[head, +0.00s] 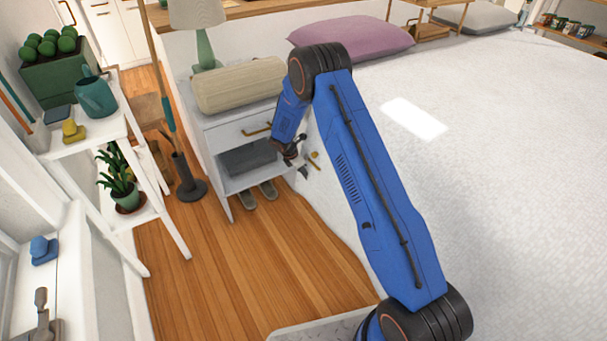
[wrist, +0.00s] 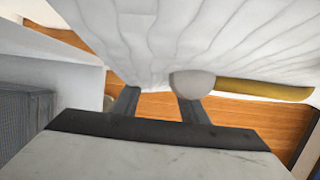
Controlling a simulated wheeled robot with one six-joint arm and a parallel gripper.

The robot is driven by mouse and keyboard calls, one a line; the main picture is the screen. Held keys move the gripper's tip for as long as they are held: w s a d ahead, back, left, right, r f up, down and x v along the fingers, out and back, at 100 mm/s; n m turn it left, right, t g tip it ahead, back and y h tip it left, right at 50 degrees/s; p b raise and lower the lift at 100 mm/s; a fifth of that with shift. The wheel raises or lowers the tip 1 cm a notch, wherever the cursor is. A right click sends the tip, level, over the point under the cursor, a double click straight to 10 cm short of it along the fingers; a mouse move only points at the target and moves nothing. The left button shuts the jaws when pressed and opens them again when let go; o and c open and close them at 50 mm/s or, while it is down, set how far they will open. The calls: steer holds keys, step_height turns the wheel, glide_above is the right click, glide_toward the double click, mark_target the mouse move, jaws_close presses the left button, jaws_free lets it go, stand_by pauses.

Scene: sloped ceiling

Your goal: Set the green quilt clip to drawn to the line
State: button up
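I cannot make out a green quilt clip in either view. The white quilt (head: 480,140) covers the bed, and its hanging side fills the top of the wrist view (wrist: 170,35). My gripper (head: 296,158) is low beside the bed's edge, in front of the nightstand. In the wrist view its two fingers (wrist: 155,100) stand apart with a gap between them, near the quilt's lower edge. A pale rounded piece (wrist: 192,84) covers the right fingertip. A small mustard-coloured piece (head: 314,157) shows beside my gripper. A mustard bar (wrist: 262,91) lies right of the fingers in the wrist view.
The white nightstand (head: 225,135) with a beige bolster (head: 240,86) on top stands left of my gripper. Slippers (head: 258,193) lie under it. A white plant shelf (head: 155,215) stands at left. The wooden floor (head: 240,270) between is clear.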

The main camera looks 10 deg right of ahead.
steer(key=shift+d+f, duration=0.2)
steer(key=shift+f, duration=0.3)
jaws_close()
steer(key=s+d, duration=0.2)
steer(key=s, duration=0.5)
steer(key=shift+d, duration=0.2)
jaws_free()
steer(key=shift+r, duration=0.1)
